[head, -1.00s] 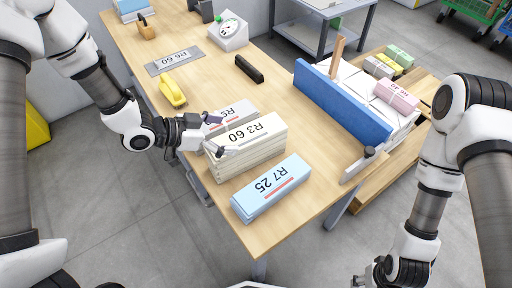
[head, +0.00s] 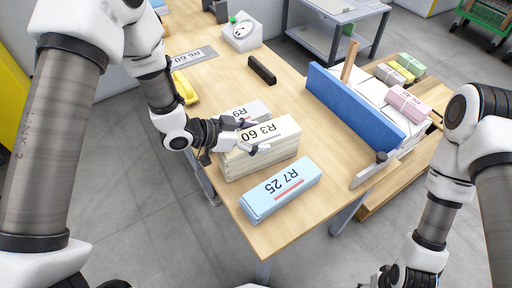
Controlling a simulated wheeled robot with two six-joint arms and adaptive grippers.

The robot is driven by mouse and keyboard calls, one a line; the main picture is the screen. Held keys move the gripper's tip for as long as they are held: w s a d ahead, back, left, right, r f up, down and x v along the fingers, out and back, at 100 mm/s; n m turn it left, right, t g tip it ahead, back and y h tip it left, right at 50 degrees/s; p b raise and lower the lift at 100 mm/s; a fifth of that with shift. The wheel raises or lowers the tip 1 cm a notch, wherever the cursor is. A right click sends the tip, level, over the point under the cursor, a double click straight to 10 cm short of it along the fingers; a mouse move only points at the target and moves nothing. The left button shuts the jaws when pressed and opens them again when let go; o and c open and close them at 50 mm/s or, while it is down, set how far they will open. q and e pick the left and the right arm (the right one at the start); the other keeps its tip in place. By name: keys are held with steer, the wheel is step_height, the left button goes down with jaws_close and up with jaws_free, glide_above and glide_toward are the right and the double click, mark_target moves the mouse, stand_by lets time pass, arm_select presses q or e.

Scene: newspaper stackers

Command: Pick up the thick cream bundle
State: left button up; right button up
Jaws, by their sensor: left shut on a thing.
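The thick cream bundle (head: 262,158), labelled R3 60, lies on the wooden table (head: 205,75) near its front left edge. My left gripper (head: 250,136) reaches in from the left and is shut on it near its left end. One finger is on the far side and one on the near side. I cannot see a clear gap under the bundle. My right gripper (head: 378,280) is at the bottom edge, away from the table and mostly cut off, so its jaws do not show clearly.
A grey bundle (head: 258,108), labelled R9, lies just behind the cream one, partly hidden. A light blue bundle (head: 282,190), R7 25, lies in front. A blue panel (head: 350,108) stands on the right, with stacked bundles beyond it. A black bar (head: 262,70) lies farther back.

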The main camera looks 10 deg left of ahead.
arm_select(q)
steer(key=shift+r, duration=0.1)
step_height(320, 180, up, 10)
steer(key=shift+f+p, duration=0.25)
steer(key=shift+p, duration=0.8)
steer(key=shift+c, duration=0.3)
steer(key=shift+r, duration=0.2)
